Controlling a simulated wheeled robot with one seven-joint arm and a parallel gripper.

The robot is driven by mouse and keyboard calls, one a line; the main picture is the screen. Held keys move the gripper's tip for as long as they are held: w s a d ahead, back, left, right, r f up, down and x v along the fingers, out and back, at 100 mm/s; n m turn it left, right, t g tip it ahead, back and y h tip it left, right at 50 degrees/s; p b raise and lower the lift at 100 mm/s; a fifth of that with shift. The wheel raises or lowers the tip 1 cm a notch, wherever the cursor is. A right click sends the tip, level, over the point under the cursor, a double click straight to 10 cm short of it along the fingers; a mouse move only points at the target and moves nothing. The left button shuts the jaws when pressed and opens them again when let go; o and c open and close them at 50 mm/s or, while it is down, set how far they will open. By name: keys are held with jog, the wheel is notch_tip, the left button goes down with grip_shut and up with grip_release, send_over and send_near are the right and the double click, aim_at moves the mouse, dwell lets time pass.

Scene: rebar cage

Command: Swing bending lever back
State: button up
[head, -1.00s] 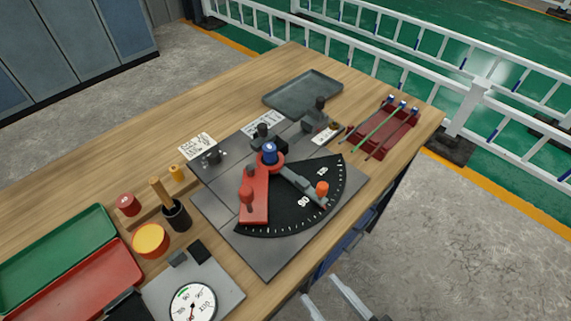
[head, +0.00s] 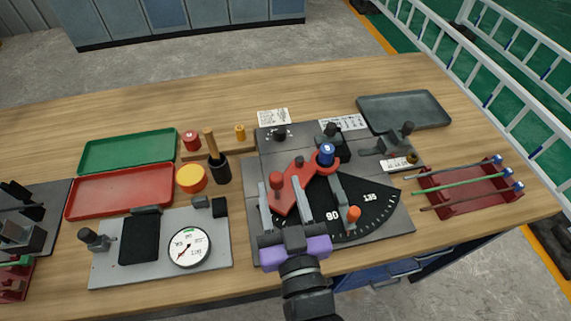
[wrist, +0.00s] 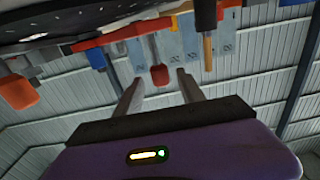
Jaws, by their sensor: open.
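The red bending lever (head: 291,197) lies across the black angle dial (head: 372,208), pointing down-left from the blue-capped pivot (head: 326,154). Its red knob (head: 277,180) stands near the outer end. My gripper (head: 280,184) is open over the lever, with one finger on each side of the knob. The wrist view is upside down and shows the red knob (wrist: 159,75) between the fingertips (wrist: 160,80), with a gap on both sides. An orange-tipped stop (head: 353,214) stands on the dial near the 90 mark.
A dial gauge plate (head: 210,268) and red (head: 80,204) and green (head: 130,150) trays lie to the left. An orange round container (head: 191,178) and a black cup (head: 219,168) stand nearer the bender. A red rack with rods (head: 470,203) and a grey tray (head: 405,110) are at right.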

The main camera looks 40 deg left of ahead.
aim_at(275, 174)
jog(key=x, duration=0.6)
jog(key=shift+p, duration=0.4)
grip_shut()
dwell(1.0)
